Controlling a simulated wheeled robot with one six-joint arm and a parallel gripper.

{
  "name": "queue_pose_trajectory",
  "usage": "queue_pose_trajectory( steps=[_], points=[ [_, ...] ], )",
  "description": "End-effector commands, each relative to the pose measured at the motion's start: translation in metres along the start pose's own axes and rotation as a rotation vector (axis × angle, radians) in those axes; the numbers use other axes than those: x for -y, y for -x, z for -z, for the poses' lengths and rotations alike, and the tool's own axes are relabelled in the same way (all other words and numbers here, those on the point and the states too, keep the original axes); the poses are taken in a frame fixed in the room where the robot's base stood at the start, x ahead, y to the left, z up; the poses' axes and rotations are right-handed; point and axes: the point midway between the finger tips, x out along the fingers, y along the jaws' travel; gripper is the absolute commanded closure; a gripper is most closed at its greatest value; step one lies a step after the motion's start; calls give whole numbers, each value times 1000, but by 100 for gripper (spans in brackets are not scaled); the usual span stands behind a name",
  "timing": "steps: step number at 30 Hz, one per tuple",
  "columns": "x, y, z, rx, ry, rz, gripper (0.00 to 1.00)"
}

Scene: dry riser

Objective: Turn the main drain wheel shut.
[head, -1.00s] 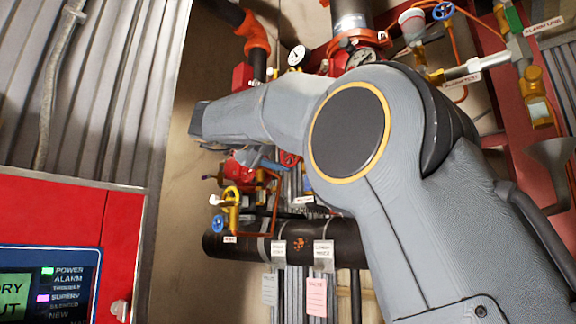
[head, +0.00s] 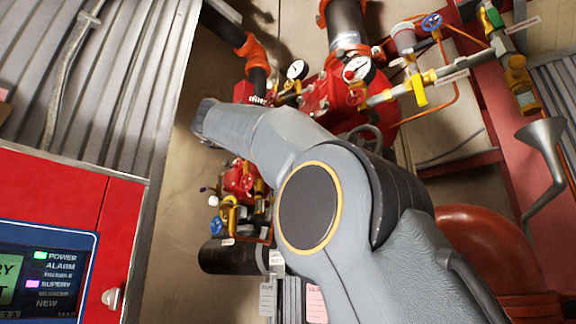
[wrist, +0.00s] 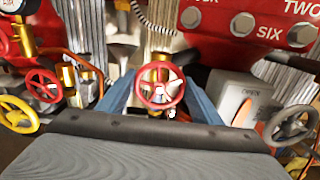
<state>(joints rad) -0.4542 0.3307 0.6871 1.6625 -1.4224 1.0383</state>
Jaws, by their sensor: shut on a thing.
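A small red handwheel (wrist: 160,85) with spokes and a pale hub is in the middle of the wrist view, on a brass stem. My gripper (wrist: 159,83) has its two blue-grey fingers on either side of this wheel, shut on its rim. No label for this wheel can be read, so I cannot tell by name whether it is the main drain wheel. In the head view my arm hides the gripper and the gripped wheel.
Another red wheel (wrist: 42,86) and a yellow wheel (wrist: 18,114) are at left in the wrist view. A grey wheel (wrist: 291,125) is at right, by a white box marked OPEN (wrist: 243,100). In the head view, a red alarm panel (head: 65,205) stands at left and a grey funnel (head: 542,140) at right.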

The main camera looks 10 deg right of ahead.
Motion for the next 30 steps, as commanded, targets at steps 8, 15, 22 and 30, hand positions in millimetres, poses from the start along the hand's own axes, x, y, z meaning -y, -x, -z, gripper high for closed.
queue_pose_trajectory(
  steps=[8,15,22,30],
  points=[
    [-1,0,3,-3,-133,1,63],
    [0,0,2,-4,-178,1,63],
    [0,0,2,-4,-185,1,63],
    [0,0,2,-3,-184,0,27]
  ],
)
